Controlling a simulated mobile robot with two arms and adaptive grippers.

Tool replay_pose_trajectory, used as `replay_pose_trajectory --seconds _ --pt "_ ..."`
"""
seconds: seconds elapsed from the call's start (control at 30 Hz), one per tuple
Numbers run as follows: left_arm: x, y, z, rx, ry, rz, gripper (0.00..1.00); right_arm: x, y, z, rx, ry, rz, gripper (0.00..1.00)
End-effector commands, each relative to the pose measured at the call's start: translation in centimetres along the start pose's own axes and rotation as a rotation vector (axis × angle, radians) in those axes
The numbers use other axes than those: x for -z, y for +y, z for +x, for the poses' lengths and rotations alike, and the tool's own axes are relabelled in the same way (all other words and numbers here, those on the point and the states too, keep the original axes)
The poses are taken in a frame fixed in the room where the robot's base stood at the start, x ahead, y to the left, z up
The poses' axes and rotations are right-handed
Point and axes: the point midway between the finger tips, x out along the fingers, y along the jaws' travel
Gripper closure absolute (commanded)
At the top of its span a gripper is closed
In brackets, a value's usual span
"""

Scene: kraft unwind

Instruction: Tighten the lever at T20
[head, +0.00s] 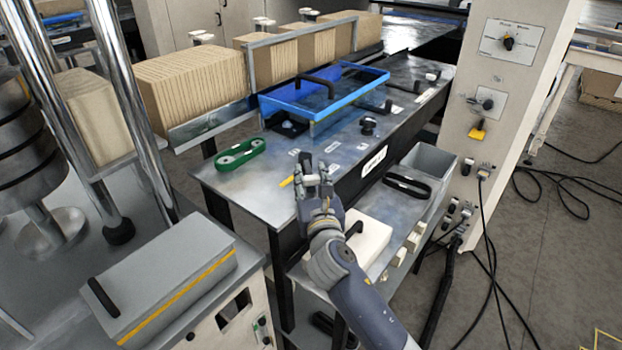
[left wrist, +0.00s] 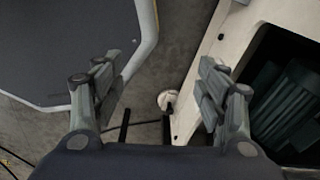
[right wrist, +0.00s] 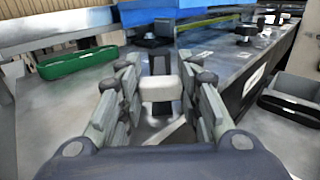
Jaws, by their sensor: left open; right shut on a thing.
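My right gripper (head: 314,172) is at the near edge of the metal bench top, its fingers pointing away from me. In the right wrist view, my right gripper (right wrist: 160,95) is shut on a pale, block-shaped grip (right wrist: 160,88), which looks like the lever's handle. A dark upright part stands just behind it. I cannot read a T20 label, and the fingers hide much of the lever in the head view. A yellow strip (head: 287,181) lies just left of the fingers. My left gripper (left wrist: 160,80) is open and empty above the floor; it is outside the head view.
On the metal bench (head: 230,184) are a green handle-like loop (head: 240,153), a blue frame (head: 355,98) and a black knob (head: 368,125). A grey bin (head: 428,165) with a black loop stands right of the gripper. A control column (head: 500,110) with cables stands farther right.

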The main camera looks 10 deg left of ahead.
Motion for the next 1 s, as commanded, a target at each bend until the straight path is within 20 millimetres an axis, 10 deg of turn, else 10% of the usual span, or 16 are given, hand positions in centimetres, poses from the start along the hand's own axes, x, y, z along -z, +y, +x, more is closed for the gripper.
replay_pose_trajectory --seconds 0.33,0.37,0.43,1.0 --pt "1.4 0.5 0.0 -0.006 0.023 -0.005 0.33 0.2 0.2 -0.1 -0.001 0.003 0.001 1.0" --pt "1.3 0.8 0.0 -0.009 0.021 -0.005 0.33 0.2 0.2 -0.1 -0.001 0.003 0.001 0.61" --pt "1.0 1.5 0.0 -0.017 0.016 -0.006 0.33 0.2 0.2 -0.1 -0.001 0.002 0.001 0.47" --pt "0.3 0.8 0.0 -0.009 0.006 -0.002 0.33 0.1 0.1 -2.2 0.0 -0.002 -0.001 0.47"
